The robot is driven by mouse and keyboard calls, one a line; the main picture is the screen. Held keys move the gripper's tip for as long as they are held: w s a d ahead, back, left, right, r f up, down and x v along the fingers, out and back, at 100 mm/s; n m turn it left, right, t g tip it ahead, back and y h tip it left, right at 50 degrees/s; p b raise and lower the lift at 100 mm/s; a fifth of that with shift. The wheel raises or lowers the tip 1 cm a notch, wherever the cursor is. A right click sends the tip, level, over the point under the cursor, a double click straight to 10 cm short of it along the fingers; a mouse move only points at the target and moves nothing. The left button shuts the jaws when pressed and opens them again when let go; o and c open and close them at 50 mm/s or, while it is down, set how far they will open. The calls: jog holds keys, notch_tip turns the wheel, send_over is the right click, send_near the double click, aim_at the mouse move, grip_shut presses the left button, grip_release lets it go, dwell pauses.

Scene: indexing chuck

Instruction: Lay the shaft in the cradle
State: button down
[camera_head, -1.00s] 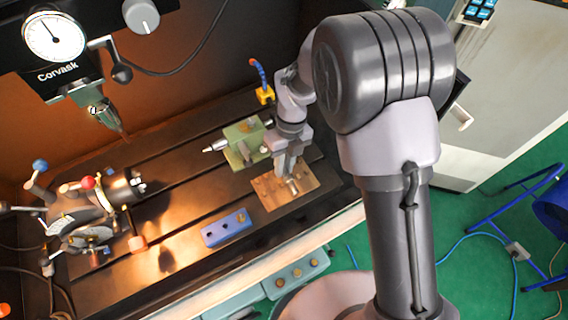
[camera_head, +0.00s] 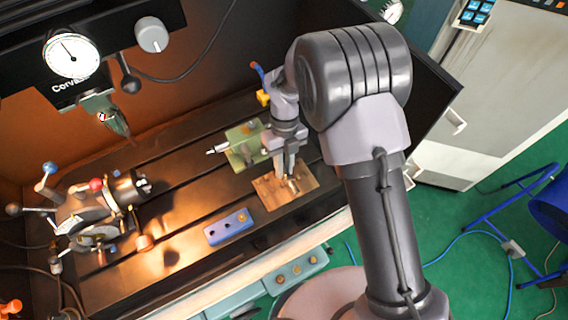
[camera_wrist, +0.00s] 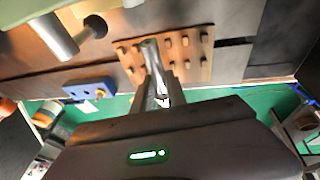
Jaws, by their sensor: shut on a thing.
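My gripper (camera_head: 287,168) points down over a brown wooden board (camera_head: 268,197) at the front right of the machine bed. The gripper is shut on a short metal shaft (camera_head: 294,186), which also shows between the fingers in the wrist view (camera_wrist: 152,55). The shaft is over the board; I cannot tell whether it touches it. In the wrist view the board (camera_wrist: 200,72) carries several short pegs in rows, and the shaft's far end lies among them in the picture. This pegged board looks like the cradle, though I cannot be sure. The fingers hide part of the shaft.
A blue block with holes (camera_head: 228,227) lies left of the board. A green tailstock (camera_head: 243,150) with a metal tip stands behind. The indexing chuck (camera_head: 125,190) with coloured knobs is at the left, below a dial gauge (camera_head: 72,55). Bare dark bed lies between.

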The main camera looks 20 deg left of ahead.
jog(key=shift+h+p, duration=0.4)
jog(key=shift+p, duration=0.05)
jog(key=shift+a+b, duration=0.1)
jog(key=shift+b, duration=0.25)
dwell(0.9)
jog(key=shift+f, duration=0.1)
jog(key=shift+f+b, duration=0.35)
jog(key=shift+b, duration=0.05)
jog(key=shift+f+b, duration=0.95)
jog(key=shift+f, duration=0.2)
jog(key=c, duration=1.3)
grip_release()
jog(key=shift+o, duration=0.2)
